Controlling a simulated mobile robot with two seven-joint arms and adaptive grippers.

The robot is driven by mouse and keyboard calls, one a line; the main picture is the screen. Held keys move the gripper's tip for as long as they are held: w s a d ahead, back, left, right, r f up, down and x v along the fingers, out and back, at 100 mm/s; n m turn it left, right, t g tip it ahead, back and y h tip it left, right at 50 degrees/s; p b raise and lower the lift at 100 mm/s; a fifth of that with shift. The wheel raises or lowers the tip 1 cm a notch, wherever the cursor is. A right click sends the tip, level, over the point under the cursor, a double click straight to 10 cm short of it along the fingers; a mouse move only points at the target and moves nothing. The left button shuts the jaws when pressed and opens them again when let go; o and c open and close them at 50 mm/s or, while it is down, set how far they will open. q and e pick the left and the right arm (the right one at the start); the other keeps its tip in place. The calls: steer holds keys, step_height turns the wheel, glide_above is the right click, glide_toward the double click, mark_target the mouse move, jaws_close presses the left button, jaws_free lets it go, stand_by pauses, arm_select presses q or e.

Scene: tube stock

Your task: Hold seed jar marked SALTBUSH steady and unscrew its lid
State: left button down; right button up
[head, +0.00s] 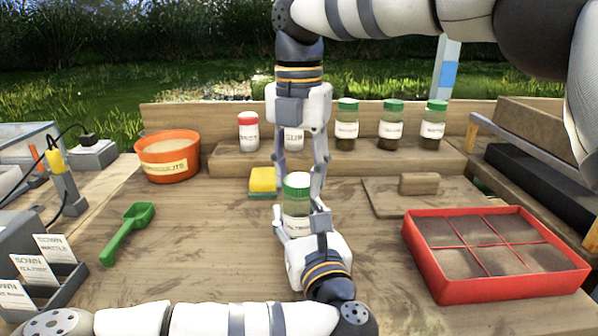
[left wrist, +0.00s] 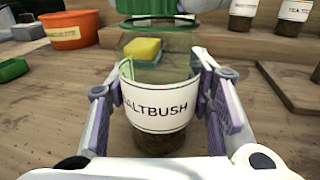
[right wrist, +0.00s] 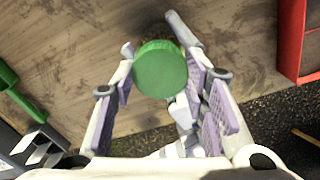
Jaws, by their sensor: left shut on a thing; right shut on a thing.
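The SALTBUSH seed jar (head: 297,207) stands upright on the wooden bench, clear glass with a white label, dark contents at its bottom and a green lid (head: 297,181) on top. In the left wrist view the jar's label (left wrist: 158,108) faces the camera. My left gripper (head: 299,220) is shut around the jar's body, one finger on each side. My right gripper (head: 298,186) reaches down from above, shut on the lid, which shows from the top in the right wrist view (right wrist: 160,69). The contact behind the fingers is partly hidden.
Other jars (head: 391,122) stand on a raised shelf behind. A yellow sponge (head: 263,180) lies close behind the jar. An orange pot (head: 168,157) and green scoop (head: 127,232) are left; a red divided tray (head: 497,284) and wooden board (head: 386,200) are right.

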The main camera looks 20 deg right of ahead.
mark_target(299, 180)
stand_by(0.4)
steer(key=shift+r, duration=1.1)
steer(key=shift+r, duration=2)
arm_select(q)
steer(key=c, duration=0.7)
jaws_free()
